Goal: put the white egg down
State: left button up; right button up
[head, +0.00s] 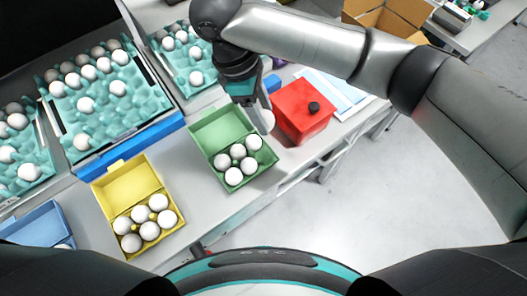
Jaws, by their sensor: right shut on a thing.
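The egg sits between the green carton (216,132) and the red box, apart from the eggs in the carton. The green carton is open with its lid up at the back, and several white eggs (238,152) lie in its cups. My left gripper is not in view.
A yellow carton (127,184) full of white eggs is at the left. Turquoise egg trays (66,118) stand behind. The grey table (190,206) is bare between the two cartons.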

jog(key=shift+f+b, duration=1.8)
jog(key=shift+f, duration=6.2)
jog(key=shift+f, duration=0.1)
